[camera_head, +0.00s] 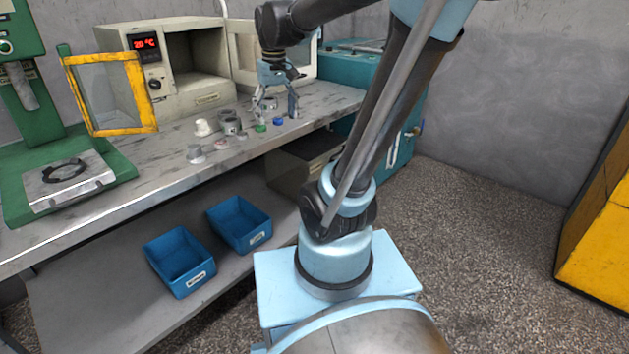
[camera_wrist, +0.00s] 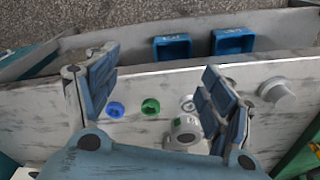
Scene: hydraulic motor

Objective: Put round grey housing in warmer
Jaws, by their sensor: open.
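A round grey housing (camera_head: 230,124) stands on the workbench, left of my gripper in the head view. In the wrist view a round grey part with a dark opening, likely this housing (camera_wrist: 187,134), shows beside the right finger, partly covered by it. My gripper (camera_head: 275,108) is open, pointing down over the bench, with nothing held; both fingers also show in the wrist view (camera_wrist: 160,78). The beige warmer (camera_head: 203,103) stands behind, reading 20 °C, its door (camera_head: 244,48) swung open to the right.
A blue cap (camera_head: 279,121), a green cap (camera_head: 260,128), a white part (camera_head: 203,128) and a silver part (camera_head: 195,154) lie nearby. A green press with a yellow-framed guard (camera_head: 148,92) stands left. Blue bins (camera_head: 196,278) sit on the lower shelf.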

